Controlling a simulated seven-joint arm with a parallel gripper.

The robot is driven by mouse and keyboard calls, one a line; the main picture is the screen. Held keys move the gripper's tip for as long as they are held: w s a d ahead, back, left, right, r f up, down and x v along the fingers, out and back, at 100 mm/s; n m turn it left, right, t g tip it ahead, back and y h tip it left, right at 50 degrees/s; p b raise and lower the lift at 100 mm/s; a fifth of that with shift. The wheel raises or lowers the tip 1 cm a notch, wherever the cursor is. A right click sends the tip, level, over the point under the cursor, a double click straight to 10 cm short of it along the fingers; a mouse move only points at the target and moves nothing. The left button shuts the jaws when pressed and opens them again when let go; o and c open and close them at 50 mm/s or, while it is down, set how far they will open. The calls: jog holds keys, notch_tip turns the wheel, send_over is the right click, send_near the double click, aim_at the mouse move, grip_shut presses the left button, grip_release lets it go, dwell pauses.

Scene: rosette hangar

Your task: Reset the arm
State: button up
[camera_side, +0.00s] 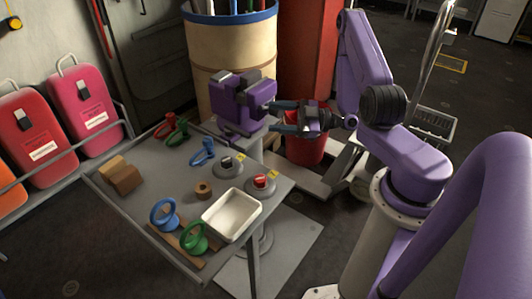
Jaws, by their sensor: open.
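My gripper (275,117) is at the upper middle of the side view, beyond the table's right edge. Its two fingers point left and are apart, with nothing seen between them. The fingertips are close to a purple vise-like device (237,104) at the table's back right corner; I cannot tell whether they touch it. My purple arm is bent, with its elbow raised behind the gripper.
The grey table (165,180) holds red, green and blue ringed pieces, wooden blocks (123,177), a brown ring (202,190), a white tray (231,217) and two round button units. A barrel (232,50) and red bucket (305,148) stand behind.

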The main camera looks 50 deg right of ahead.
jog(key=s+a+r+n+g+y, duration=0.25)
jog(key=s+a+n+g, duration=0.3)
jog(key=n+g, duration=0.5)
jog(key=s+a+r+n+g+y, duration=0.3)
jog(key=a+n+g, duration=0.35)
jog(key=n, duration=0.65)
jog(key=s+d+n+g+h, duration=0.25)
jog(key=s+n+h, duration=0.5)
jog(key=n, duration=0.85)
jog(key=s+d+n+g+h, duration=0.1)
jog(key=s+n+g+h, duration=0.3)
jog(key=n+h, duration=0.85)
jog(key=r+n+t+y, duration=0.1)
jog(key=n+t, duration=0.2)
jog(key=n, duration=0.3)
jog(key=a+r+n+t, duration=0.1)
jog(key=n+t, duration=0.1)
jog(key=n, duration=0.4)
jog(key=a+r+n+t+y, duration=0.1)
jog(key=n+t, duration=0.2)
jog(key=n, duration=0.4)
jog(key=shift+s+a+r+t+y, duration=0.1)
jog(key=shift+s+a+t+y, duration=0.15)
jog(key=shift+s+t+y, duration=0.1)
